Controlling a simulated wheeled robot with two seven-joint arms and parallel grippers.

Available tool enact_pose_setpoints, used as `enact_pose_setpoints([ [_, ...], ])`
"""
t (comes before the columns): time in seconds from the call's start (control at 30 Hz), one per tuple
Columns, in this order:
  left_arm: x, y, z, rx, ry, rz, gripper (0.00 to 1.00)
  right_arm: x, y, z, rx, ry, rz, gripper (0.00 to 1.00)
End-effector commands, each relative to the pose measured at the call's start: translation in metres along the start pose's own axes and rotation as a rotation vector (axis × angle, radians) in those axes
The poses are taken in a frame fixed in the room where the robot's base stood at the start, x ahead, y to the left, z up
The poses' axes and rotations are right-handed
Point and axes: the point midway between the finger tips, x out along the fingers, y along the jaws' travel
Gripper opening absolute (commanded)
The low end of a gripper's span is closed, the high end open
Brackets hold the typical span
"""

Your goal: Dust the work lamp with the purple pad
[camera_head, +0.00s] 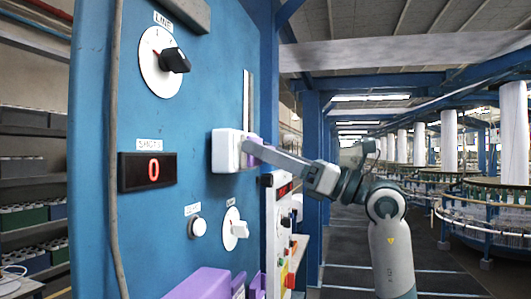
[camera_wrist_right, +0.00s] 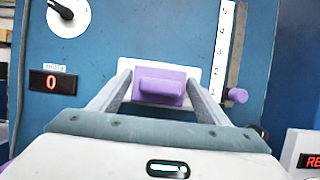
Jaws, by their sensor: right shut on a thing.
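The purple pad (camera_wrist_right: 160,87) is between the fingertips of my right gripper (camera_wrist_right: 158,82), which is shut on it. In the head view only a sliver of the pad (camera_head: 250,150) shows beside the right gripper (camera_head: 248,144). A white box-shaped fixture (camera_head: 226,151), which seems to be the work lamp, stands out from the blue panel. The pad is right in front of its face; I cannot tell whether they touch. In the wrist view the fixture (camera_wrist_right: 188,71) shows as a white plate partly hidden behind the pad. My left gripper is not in view.
The blue panel (camera_head: 205,90) carries a LINE dial (camera_head: 160,62), a red 0 display (camera_head: 147,171), a white button (camera_head: 198,227) and a lower dial (camera_head: 234,229). A slider's purple knob (camera_wrist_right: 237,95) is close right of the gripper. A purple box (camera_head: 200,285) stands below.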

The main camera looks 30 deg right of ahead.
Motion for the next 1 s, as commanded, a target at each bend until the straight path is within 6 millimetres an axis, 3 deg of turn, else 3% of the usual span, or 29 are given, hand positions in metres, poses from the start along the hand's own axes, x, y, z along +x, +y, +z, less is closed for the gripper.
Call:
enact_pose_setpoints([
  [0.37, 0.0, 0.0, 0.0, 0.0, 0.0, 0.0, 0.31, 0.0, -0.002, 0.0, 0.0, 0.001, 0.0, 0.52],
  [1.0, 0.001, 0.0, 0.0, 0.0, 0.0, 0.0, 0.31, 0.002, -0.034, -0.001, 0.001, 0.001, 0.0, 0.52],
])
